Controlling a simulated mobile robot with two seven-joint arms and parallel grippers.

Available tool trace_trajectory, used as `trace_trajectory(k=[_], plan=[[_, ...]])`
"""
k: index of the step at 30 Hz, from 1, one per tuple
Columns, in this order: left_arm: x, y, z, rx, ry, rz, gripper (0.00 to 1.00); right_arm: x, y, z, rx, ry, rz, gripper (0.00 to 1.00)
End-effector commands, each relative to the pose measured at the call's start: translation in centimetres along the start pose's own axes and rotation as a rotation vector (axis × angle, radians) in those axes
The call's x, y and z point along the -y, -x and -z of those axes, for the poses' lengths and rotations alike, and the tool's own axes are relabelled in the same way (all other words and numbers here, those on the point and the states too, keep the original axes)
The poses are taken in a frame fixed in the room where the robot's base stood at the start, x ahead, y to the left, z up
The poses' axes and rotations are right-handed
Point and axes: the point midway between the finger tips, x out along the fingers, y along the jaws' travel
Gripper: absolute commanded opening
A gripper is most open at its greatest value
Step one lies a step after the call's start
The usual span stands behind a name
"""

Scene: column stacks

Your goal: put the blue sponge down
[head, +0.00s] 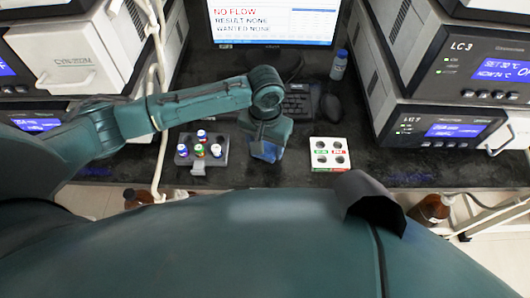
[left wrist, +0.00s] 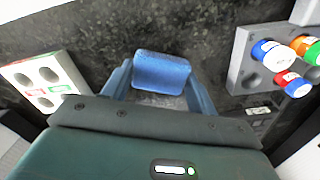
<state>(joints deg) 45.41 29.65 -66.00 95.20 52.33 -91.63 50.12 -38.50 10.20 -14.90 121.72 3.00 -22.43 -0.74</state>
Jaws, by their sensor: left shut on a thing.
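The blue sponge (left wrist: 162,71) is between the fingers of my left gripper (left wrist: 160,85), which is shut on it. In the head view the sponge (head: 264,151) shows below my left gripper (head: 266,143), over the dark bench between the grey vial rack and the white rack. I cannot tell whether the sponge touches the bench. My right gripper is not in view.
A grey rack (head: 183,160) with several capped vials stands to the left. A white rack (head: 344,158) with empty holes stands to the right. Keyboard (head: 296,104), mouse (head: 331,108) and blue-capped bottle (head: 339,66) are behind. Bare bench (head: 240,172) lies between the racks.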

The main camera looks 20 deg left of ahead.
Motion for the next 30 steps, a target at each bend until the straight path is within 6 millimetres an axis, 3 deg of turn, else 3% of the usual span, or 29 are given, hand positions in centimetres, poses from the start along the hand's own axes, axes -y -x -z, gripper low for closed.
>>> trace_trajectory(k=[13,14,21,30], plan=[[0.0,-0.61,-0.01,0.001,0.001,-0.001,0.4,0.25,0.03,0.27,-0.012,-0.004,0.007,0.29],[0.0,-0.64,0.01,0.0,0.001,-0.001,0.6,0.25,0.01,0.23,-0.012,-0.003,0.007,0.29],[0.01,-0.64,0.02,0.0,0.001,-0.001,0.79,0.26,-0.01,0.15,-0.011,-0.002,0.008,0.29],[0.02,-0.42,0.05,-0.002,0.001,0.0,0.8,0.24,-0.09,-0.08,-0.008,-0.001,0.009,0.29]])
